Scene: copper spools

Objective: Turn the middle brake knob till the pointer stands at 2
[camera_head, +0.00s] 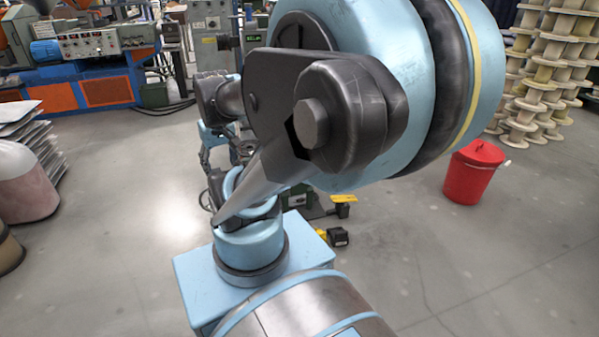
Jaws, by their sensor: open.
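I cannot make out the brake knobs, their pointers or any number scale in the head view. My own arm fills the middle of the picture and covers much of what lies behind it.
A green base with a yellow part (343,198) shows behind my arm. A red bin (471,172) and stacked spools (545,65) stand right. A blue and orange machine (85,75) and a grey cabinet (207,45) stand at the back. Stacked sheets (35,135) lie left.

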